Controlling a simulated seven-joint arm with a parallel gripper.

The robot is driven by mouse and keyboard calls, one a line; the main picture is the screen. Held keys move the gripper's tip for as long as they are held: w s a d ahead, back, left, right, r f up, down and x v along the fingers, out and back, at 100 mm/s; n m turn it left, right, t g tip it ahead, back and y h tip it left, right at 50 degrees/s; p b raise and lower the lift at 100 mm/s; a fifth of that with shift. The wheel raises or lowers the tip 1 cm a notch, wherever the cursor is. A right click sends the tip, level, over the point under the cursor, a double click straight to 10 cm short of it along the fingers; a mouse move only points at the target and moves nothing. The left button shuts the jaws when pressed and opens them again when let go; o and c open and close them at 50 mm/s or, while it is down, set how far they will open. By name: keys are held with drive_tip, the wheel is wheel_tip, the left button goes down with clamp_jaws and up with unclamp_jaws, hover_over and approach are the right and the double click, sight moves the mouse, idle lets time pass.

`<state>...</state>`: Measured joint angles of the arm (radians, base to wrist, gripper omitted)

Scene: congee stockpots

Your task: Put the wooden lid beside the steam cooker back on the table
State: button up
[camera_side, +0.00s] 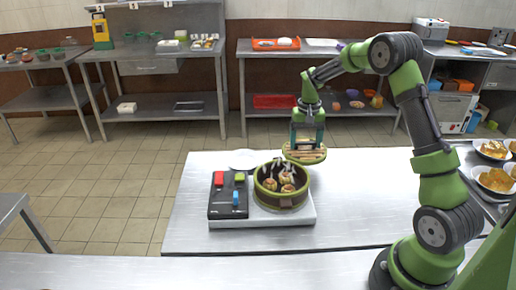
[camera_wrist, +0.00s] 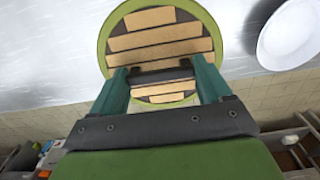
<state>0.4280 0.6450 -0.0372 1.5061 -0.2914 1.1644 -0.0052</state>
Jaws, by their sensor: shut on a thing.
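The wooden lid (camera_side: 305,156), round with pale slats and a green rim, is held by my gripper (camera_side: 307,143) in the side view, just right of and behind the steam cooker. In the wrist view the lid (camera_wrist: 155,42) fills the upper middle, with my gripper (camera_wrist: 163,76) shut on its dark handle. The lid appears to hang above the table; the exact gap cannot be told. The steam cooker (camera_side: 281,202) stands uncovered on a white base, with several buns inside. The metal table (camera_side: 365,200) lies under it.
A black panel (camera_side: 228,205) with red, green and blue parts is left of the cooker. A white plate (camera_side: 243,158) lies behind it and shows in the wrist view (camera_wrist: 290,35). The table right of the cooker is clear. Plates of food (camera_side: 494,180) stand at far right.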

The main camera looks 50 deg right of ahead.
sight(305, 145)
drive_tip(key=shift+f, duration=2.1)
drive_tip(key=shift+f, duration=0.15)
drive_tip(key=o, duration=1.1)
